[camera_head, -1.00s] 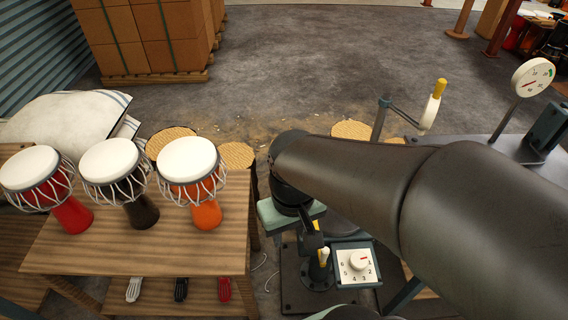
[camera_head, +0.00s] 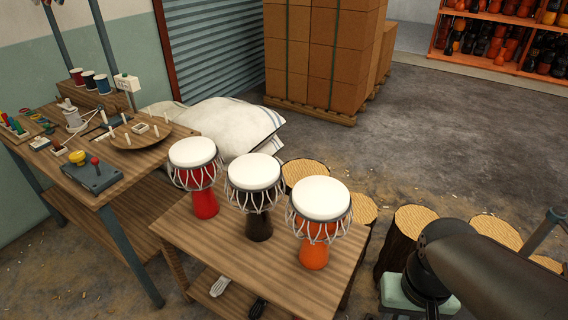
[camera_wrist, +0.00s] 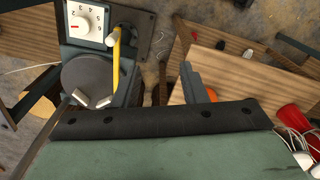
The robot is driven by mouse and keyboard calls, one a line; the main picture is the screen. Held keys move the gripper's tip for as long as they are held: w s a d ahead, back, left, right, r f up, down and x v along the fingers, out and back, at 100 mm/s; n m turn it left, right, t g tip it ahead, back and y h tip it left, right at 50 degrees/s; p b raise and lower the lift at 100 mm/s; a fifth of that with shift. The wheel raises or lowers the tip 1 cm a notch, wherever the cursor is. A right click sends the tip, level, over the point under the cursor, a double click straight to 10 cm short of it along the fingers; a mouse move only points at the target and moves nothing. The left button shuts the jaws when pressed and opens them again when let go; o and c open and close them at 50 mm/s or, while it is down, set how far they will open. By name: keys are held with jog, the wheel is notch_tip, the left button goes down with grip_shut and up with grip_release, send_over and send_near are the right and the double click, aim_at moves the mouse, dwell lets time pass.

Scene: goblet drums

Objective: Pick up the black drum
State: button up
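The black drum (camera_head: 258,226) stands upright on a wooden table (camera_head: 225,262), in the middle of a row of goblet drums with white heads and rope lacing. The red drum (camera_head: 204,203) is on its left and the orange drum (camera_head: 314,254) on its right. My gripper, with its pale green body (camera_head: 398,293), is at the lower right, apart from the drums; its fingertips are not clear there. In the wrist view my gripper (camera_wrist: 130,88) has its dark fingers spread and nothing between them. The black drum cannot be made out there.
A workbench (camera_head: 118,180) with tools and a shallow dish stands left. White sacks (camera_head: 230,122) and log stools (camera_head: 405,232) lie behind the drum table.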

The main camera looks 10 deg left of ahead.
jog(key=shift+o, duration=0.3)
jog(key=o, duration=1.2)
jog(key=shift+f, duration=0.1)
